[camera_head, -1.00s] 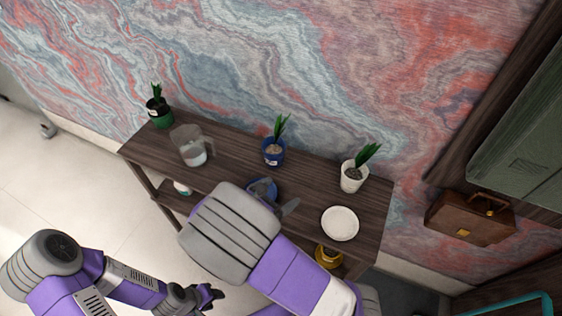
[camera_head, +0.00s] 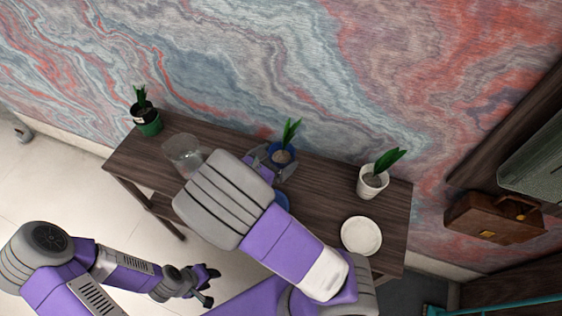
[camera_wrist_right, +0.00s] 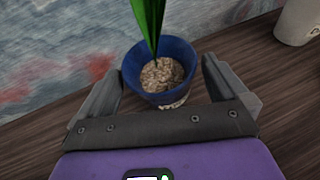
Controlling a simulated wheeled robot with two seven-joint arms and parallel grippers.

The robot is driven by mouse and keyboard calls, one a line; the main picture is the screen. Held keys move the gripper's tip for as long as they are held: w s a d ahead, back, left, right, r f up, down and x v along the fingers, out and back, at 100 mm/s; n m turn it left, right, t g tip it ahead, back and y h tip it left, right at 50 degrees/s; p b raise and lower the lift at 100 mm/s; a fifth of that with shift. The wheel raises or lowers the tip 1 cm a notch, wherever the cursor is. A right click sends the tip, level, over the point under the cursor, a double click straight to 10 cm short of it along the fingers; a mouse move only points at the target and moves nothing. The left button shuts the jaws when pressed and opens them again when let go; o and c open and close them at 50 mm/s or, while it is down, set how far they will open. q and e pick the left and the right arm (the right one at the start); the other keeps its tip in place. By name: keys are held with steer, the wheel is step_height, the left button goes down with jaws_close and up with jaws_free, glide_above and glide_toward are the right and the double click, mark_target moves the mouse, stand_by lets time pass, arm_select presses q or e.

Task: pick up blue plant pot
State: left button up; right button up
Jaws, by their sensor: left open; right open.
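The blue plant pot (camera_head: 283,156) with a green plant stands at the back middle of the dark wooden table. In the right wrist view the blue pot (camera_wrist_right: 160,74) holds pale gravel and a green leaf. My right gripper (camera_head: 275,165) is open, its fingers on either side of the pot's near part. In the right wrist view the right gripper (camera_wrist_right: 165,85) has its fingers apart around the pot; I cannot tell whether they touch it. My left gripper (camera_head: 208,283) is open and empty, off the table over the floor at the lower left.
A green pot (camera_head: 148,122) and a glass pitcher (camera_head: 182,155) stand on the table's left. A white pot (camera_head: 371,181) and a white plate (camera_head: 361,236) are at the right. Another blue thing (camera_head: 282,200) is mostly hidden by my right arm. The patterned wall (camera_head: 250,60) stands behind.

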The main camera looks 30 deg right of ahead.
mark_target(284, 153)
steer(key=shift+b+x, duration=0.35)
steer(key=shift+x, duration=1.15)
steer(key=c, duration=1.1)
steer(key=shift+r, duration=0.15)
